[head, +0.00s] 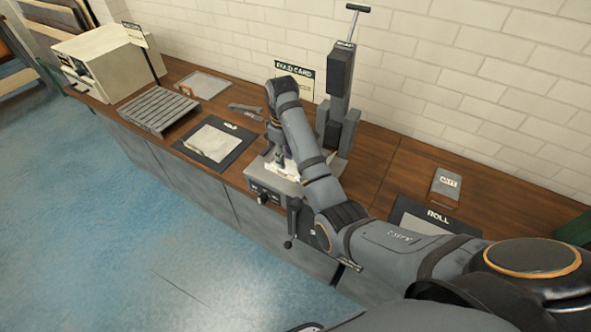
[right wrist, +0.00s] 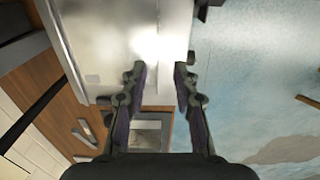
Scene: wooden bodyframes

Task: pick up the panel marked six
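No panel with a readable six shows in either view. In the head view, my right arm reaches over the wooden workbench (head: 375,165), with the right gripper (head: 278,155) pointing down above a low grey device (head: 268,186) with knobs on its front. My arm and hand hide part of that device. In the right wrist view, the two fingers of the right gripper (right wrist: 162,83) are apart with nothing between them. A bright metal surface (right wrist: 115,35) lies beyond the fingertips. My left gripper is not in view.
A pale sheet (head: 210,141) lies on a dark mat left of the device. A slatted rack (head: 158,110) and a cream box (head: 105,62) stand farther left. A tall press (head: 340,75) stands behind the arm. A ROLL mat (head: 408,207) and a grey labelled block (head: 446,190) are right.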

